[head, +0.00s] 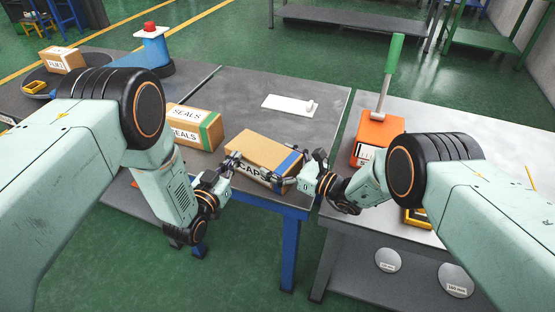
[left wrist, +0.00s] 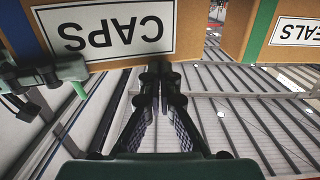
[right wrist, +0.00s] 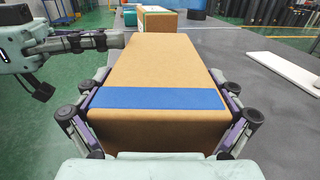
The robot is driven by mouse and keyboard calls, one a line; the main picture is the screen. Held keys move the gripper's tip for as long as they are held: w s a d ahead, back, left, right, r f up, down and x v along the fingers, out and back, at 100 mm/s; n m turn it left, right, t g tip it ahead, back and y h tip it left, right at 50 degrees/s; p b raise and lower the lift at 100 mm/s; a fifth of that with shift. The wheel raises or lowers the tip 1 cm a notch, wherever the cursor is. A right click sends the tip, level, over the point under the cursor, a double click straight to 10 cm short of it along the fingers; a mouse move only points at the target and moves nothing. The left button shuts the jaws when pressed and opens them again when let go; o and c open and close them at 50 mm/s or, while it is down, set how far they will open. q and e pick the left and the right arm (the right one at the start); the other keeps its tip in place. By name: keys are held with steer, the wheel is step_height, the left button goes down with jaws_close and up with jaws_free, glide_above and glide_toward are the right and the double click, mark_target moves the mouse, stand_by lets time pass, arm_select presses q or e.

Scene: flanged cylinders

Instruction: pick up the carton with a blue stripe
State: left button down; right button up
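The carton with a blue stripe (head: 262,150) is brown, labelled CAPS, and lies at the front edge of the grey table. The blue stripe runs across its right end and shows in the right wrist view (right wrist: 158,98). My right gripper (head: 298,171) straddles that end, with one finger against each long side. My left gripper (head: 232,164) is beside the carton's left front corner, its fingers together and empty. In the left wrist view the fingers (left wrist: 160,78) lie close to the labelled face (left wrist: 110,30). Whether the carton's underside touches the table is hidden.
A SEALS carton with a green stripe (head: 192,125) stands to the left. A white flat piece (head: 290,105) lies behind. On the right table is an orange block with a green-handled post (head: 377,132). A gap separates the two tables.

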steer(key=c, duration=1)
arm_select(q)
steer(key=shift+r, duration=0.6)
arm_select(e)
steer(key=shift+o, duration=0.2)
arm_select(q)
steer(key=v, duration=1.2)
